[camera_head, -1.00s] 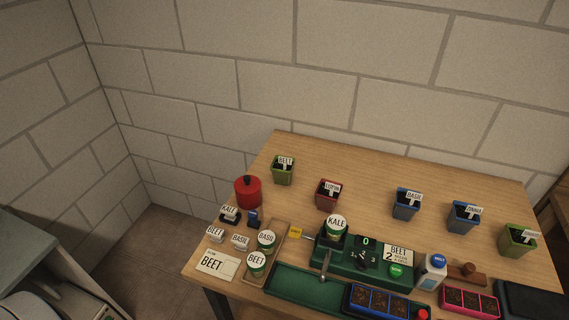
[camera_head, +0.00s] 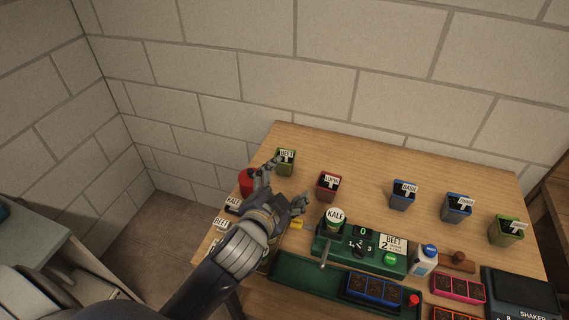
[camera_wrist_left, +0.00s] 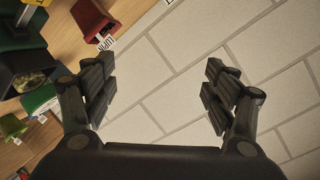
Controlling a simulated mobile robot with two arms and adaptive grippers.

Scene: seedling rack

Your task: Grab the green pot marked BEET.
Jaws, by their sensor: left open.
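The green pot marked BEET (camera_head: 287,168) stands upright at the back left of the table, its white label above dark soil. My left gripper (camera_head: 292,181) is open and empty, just in front of this pot in the head view. One finger overlaps the pot's left side in the picture; I cannot tell whether it touches. In the left wrist view, my open left gripper (camera_wrist_left: 159,88) has only wall between its fingers. I cannot make out the BEET pot there for certain. My right gripper is not in view.
A red can (camera_head: 246,181) stands left of the gripper, partly hidden. A red LUPIN pot (camera_head: 328,189) is close on its right. The KALE jar (camera_head: 334,224) stands on a green device. Blue pots (camera_head: 402,201) and another green pot (camera_head: 506,234) stand farther right.

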